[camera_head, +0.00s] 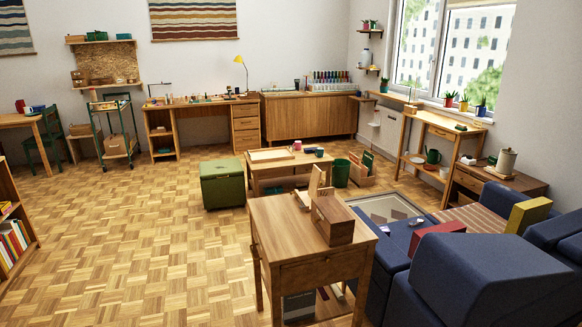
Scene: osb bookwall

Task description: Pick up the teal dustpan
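I cannot clearly make out a teal dustpan in the head view. A small dark green upright item (367,160) stands in a wooden crate (362,178) beyond the low table, but it is too small to tell what it is. Neither of my grippers is in view.
A wooden side table (280,225) with wooden boxes on it stands close in front. Blue sofas (480,275) fill the right. A low table (268,172), a green bin (341,172) and a green ottoman (222,184) stand beyond. The parquet floor (130,240) at left is clear.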

